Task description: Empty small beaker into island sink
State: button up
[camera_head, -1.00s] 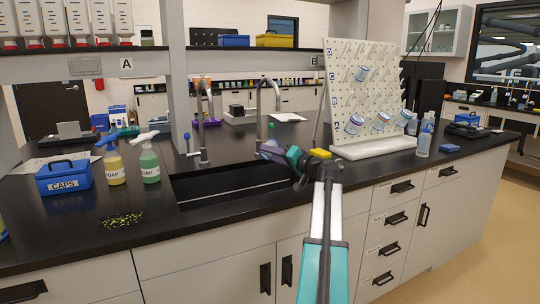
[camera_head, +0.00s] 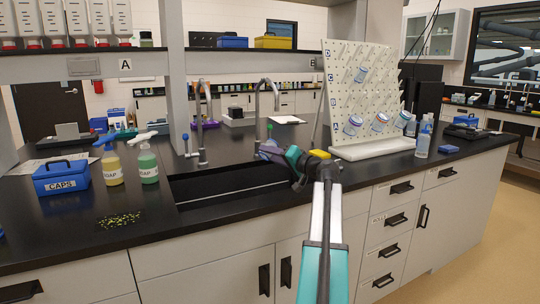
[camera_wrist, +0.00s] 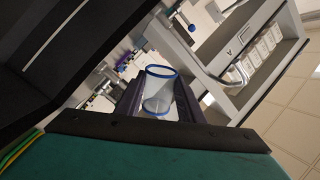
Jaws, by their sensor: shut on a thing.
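My gripper (camera_head: 268,150) is over the island sink (camera_head: 225,185), near its right end. In the wrist view my gripper (camera_wrist: 160,98) is shut on the small beaker (camera_wrist: 161,88), a clear vessel with blue at both ends. The wrist view is rolled far over, with the ceiling at lower right and dark counter at upper left, so the beaker is strongly tilted against the room. In the head view the beaker is mostly hidden by my gripper. I cannot make out any liquid in it or falling from it.
Two taps (camera_head: 202,125) stand behind the sink. Soap bottles (camera_head: 148,165) and a blue caps box (camera_head: 61,178) stand left. A white peg rack (camera_head: 362,95) with several beakers, a clear bottle (camera_head: 423,138) and a blue block (camera_head: 449,149) are on the right.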

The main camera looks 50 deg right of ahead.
jog(key=shift+r+m+p, duration=0.25)
jog(key=shift+m+p, duration=0.25)
jog(key=shift+p, duration=0.65)
jog(key=shift+p, duration=0.35)
jog(key=m+p, duration=0.5)
jog(key=p, duration=0.3)
jog(key=shift+m+p, duration=0.5)
jog(key=shift+p, duration=0.75)
jog(key=m+p, duration=0.7)
jog(key=p, duration=0.7)
jog(key=shift+r, duration=0.1)
jog(key=m+p, duration=0.7)
jog(key=shift+d+r+p, duration=0.1)
jog(key=shift+p, duration=0.3)
jog(key=m+p, duration=0.3)
jog(key=m, duration=0.1)
jog(key=shift+p, duration=0.35)
jog(key=shift+m, duration=0.3)
